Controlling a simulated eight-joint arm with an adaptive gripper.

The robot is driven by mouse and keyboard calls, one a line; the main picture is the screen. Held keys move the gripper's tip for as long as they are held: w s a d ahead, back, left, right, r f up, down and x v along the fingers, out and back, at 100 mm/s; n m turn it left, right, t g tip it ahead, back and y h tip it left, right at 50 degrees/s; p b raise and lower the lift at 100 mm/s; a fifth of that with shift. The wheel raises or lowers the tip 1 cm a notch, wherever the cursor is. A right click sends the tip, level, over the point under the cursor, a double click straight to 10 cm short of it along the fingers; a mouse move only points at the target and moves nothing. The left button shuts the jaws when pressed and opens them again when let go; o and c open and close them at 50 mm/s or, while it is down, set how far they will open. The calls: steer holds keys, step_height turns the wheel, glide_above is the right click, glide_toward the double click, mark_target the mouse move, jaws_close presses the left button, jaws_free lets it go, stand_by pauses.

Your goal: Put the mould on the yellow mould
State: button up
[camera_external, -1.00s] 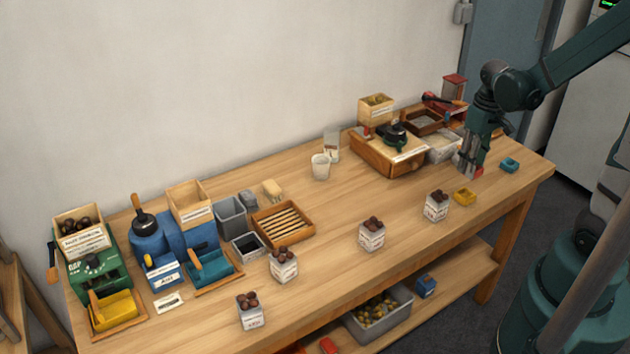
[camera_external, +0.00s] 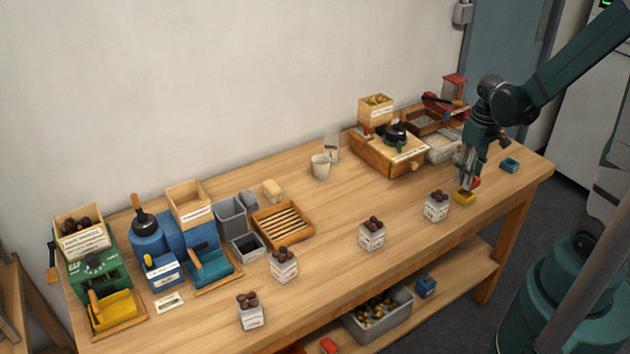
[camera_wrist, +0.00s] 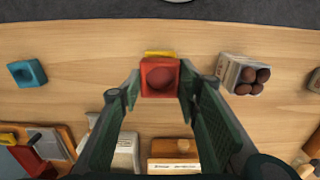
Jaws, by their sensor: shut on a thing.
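My gripper (camera_external: 467,181) is shut on a small red mould (camera_wrist: 160,78), a square block with a round hollow in its top. The red mould (camera_external: 475,182) shows beside the fingers in the external view. The yellow mould (camera_external: 464,198) sits on the table close below it. In the wrist view only a thin strip of the yellow mould (camera_wrist: 160,53) shows past the red one, which hides the rest. I cannot tell whether the two moulds touch.
A teal mould (camera_external: 510,165) lies to the right on the table. A labelled bag of chestnuts (camera_external: 437,208) stands close left of the yellow mould. A wooden box (camera_external: 385,160) and a grey tray (camera_external: 441,150) stand behind. The table's front edge is near.

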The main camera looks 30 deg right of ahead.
steer(key=shift+f, duration=1.6)
steer(key=shift+f+b, duration=0.2)
steer(key=shift+b, duration=0.2)
steer(key=o, duration=0.9)
steer(key=shift+r, duration=0.2)
step_height(320, 180, up, 12)
steer(key=p, duration=0.2)
steer(key=shift+a+r, duration=0.1)
